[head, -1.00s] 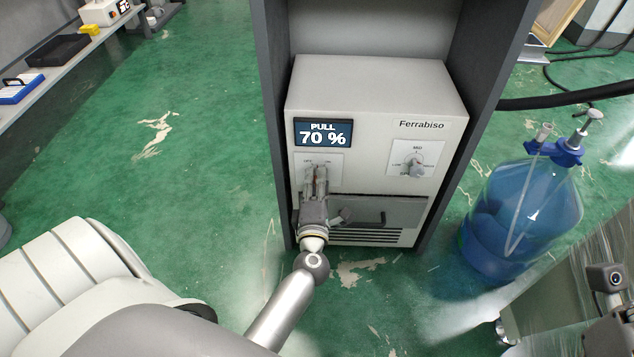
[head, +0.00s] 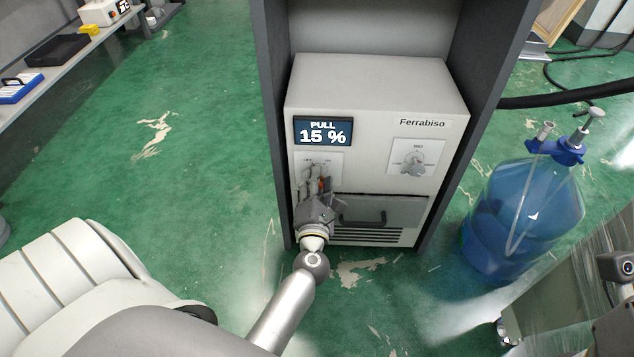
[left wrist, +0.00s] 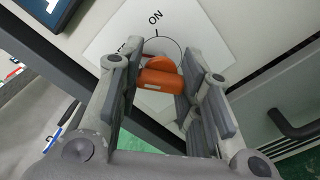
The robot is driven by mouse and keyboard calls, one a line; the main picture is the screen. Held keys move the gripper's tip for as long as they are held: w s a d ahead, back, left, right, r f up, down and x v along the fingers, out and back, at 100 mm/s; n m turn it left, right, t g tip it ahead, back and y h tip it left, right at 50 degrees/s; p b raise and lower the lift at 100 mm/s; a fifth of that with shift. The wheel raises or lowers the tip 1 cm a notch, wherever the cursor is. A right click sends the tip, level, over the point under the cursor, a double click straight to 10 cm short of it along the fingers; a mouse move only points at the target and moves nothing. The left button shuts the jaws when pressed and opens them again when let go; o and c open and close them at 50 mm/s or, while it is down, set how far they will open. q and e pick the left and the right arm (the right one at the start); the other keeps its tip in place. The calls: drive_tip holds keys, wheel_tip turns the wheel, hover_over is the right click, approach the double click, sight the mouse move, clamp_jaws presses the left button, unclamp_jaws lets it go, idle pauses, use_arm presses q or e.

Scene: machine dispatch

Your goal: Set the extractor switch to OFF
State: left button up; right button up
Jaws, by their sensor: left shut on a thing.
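The extractor box (head: 378,85) is a pale grey unit marked Ferrabiso, and its display (head: 323,131) reads PULL 15 %. The orange extractor switch (left wrist: 160,78) sits on a white plate with ON readable and a second label mostly hidden by a finger. Exactly which label the knob points to is hard to tell.
A grey dial (head: 413,162) sits right of the switch, and a drawer handle (head: 364,219) is below it. Dark cabinet sides (head: 273,120) flank the box. A blue bottle (head: 525,210) stands to the right. Green floor is open to the left.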

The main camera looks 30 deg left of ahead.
use_arm(q)
drive_tip(key=shift+f, duration=0.1)
drive_tip(key=o, duration=0.9)
drive_tip(key=shift+o, duration=0.7)
